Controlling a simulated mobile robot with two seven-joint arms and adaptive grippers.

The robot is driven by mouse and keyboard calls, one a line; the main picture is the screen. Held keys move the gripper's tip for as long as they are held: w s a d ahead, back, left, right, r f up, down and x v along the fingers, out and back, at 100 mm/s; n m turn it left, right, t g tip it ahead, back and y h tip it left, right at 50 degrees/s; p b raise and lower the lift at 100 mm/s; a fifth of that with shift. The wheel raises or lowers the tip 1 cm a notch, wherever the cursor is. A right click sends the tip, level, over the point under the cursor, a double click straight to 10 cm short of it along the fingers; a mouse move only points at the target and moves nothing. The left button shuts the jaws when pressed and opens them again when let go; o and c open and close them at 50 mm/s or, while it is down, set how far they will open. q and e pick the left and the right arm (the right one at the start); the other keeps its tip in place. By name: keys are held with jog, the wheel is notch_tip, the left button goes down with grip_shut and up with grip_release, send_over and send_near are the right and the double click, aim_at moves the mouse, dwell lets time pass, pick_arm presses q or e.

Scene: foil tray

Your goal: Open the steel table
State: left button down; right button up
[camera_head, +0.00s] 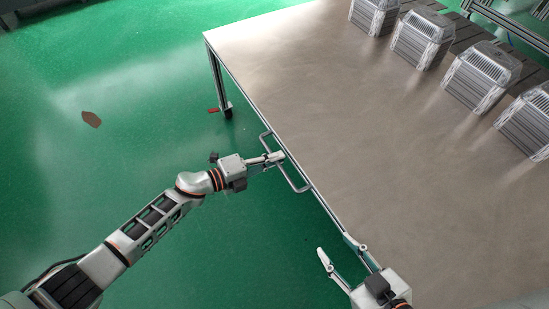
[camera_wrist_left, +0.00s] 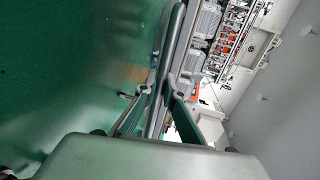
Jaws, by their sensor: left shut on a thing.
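The steel table (camera_head: 310,80) has a brushed metal top and fills the right of the head view. A grey bar handle (camera_head: 290,179) sticks out from its near left edge. My left gripper (camera_head: 275,158) is shut on the handle bar around its middle. In the left wrist view the bar (camera_wrist_left: 172,48) runs between the fingers of my left gripper (camera_wrist_left: 158,88). My right gripper (camera_head: 334,246) is open and empty beside the table edge, lower down in the head view. One of its fingers overlaps the edge in the picture; I cannot tell whether they touch.
Several grey finned metal boxes (camera_head: 422,38) stand in a row along the table's far right side. A table leg (camera_head: 219,85) with a wheel stands at the left corner. The green floor (camera_head: 120,60) left of the table is mostly clear, with a flat brown patch (camera_head: 91,119).

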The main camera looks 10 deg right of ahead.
pick_arm(q)
jog(key=c, duration=2.3)
grip_release()
jog(key=shift+o, duration=0.7)
jog(key=v, duration=1.2)
